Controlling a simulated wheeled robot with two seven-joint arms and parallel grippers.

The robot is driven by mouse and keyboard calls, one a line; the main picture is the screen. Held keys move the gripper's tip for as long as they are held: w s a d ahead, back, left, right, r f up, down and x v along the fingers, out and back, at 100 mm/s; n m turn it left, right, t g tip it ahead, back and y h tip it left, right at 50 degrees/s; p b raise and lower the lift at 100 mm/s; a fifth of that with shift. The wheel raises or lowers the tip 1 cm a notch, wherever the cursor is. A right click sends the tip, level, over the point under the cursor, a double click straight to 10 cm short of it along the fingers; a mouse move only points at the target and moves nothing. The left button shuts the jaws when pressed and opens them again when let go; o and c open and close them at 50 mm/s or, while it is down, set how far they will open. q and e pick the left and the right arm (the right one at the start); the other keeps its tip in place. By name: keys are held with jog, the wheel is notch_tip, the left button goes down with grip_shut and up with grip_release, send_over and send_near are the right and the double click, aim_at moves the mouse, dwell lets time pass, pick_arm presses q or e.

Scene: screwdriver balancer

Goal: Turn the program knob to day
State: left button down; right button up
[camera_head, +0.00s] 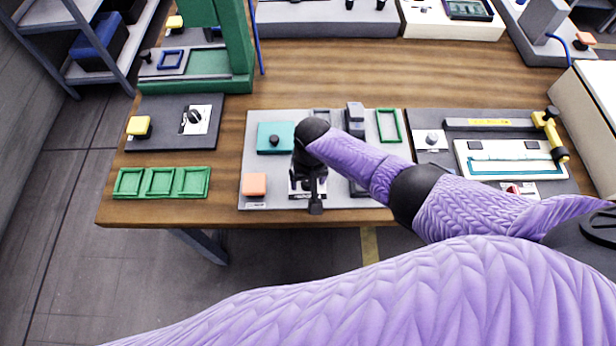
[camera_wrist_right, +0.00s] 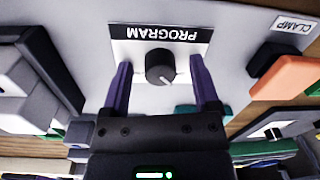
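The program knob (camera_wrist_right: 160,67) is a round black dial on a white plate with a black PROGRAM label (camera_wrist_right: 160,33), upside down in the wrist view. A small light pointer mark shows at the knob's lower right; no day marking is readable. My right gripper (camera_wrist_right: 160,62) is open, with one dark finger on each side of the knob and a visible gap on both sides. In the head view my right gripper (camera_head: 308,178) points down over the program plate (camera_head: 296,192) and largely hides the knob. My left gripper is not in view.
The grey panel (camera_head: 224,189) also holds an orange button (camera_head: 254,184), a teal pad (camera_head: 268,143), a grey block (camera_head: 355,118) and a green frame (camera_head: 389,125). Green trays (camera_head: 160,182) stand to the left. The clamp button (camera_wrist_right: 288,77) is close to my gripper.

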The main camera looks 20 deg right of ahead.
notch_tip(320, 180, up, 10)
jog(key=p, duration=0.5)
jog(key=shift+d, duration=0.25)
jog(key=shift+f, duration=0.1)
